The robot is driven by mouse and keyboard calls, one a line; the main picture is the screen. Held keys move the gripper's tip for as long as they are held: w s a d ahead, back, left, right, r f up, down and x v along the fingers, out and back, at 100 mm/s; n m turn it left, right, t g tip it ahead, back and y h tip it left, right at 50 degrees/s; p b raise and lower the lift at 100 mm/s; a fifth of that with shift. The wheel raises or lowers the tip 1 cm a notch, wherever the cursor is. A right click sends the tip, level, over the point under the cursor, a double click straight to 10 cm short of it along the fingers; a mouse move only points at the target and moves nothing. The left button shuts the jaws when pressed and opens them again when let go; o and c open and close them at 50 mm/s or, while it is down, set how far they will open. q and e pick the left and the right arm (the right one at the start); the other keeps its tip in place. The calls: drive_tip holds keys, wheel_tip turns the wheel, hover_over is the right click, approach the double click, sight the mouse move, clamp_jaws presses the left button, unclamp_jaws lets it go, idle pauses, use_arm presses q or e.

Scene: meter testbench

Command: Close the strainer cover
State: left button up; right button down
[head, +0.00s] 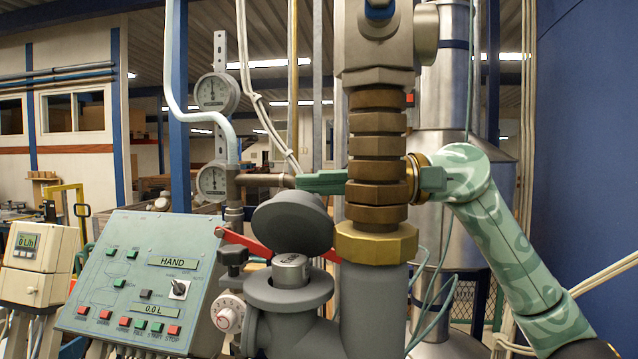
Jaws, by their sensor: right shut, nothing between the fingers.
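The strainer cover (291,223) is a dark grey round lid. It stands tilted up at the back of the strainer body (287,295), so the strainer is open. A metal cylinder (291,269) shows in the strainer's mouth. My right gripper (306,182) is pale green and shut with nothing in it. Its arm comes in from the right, and it reaches left behind the brown pipe fitting, which hides its middle. The fingertips are just above and behind the raised cover; I cannot tell if they touch it. My left gripper is not in view.
The stacked brown fitting (377,150) and brass nut (376,243) stand right of the strainer. A red handle (243,240) lies close left of the cover. A control panel (140,280), a white dial (228,313) and gauges (216,93) are to the left.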

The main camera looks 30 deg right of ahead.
drive_tip(key=b+v, duration=0.3)
drive_tip(key=v, duration=1.3)
drive_tip(key=shift+d, duration=0.2)
drive_tip(key=shift+s, duration=0.1)
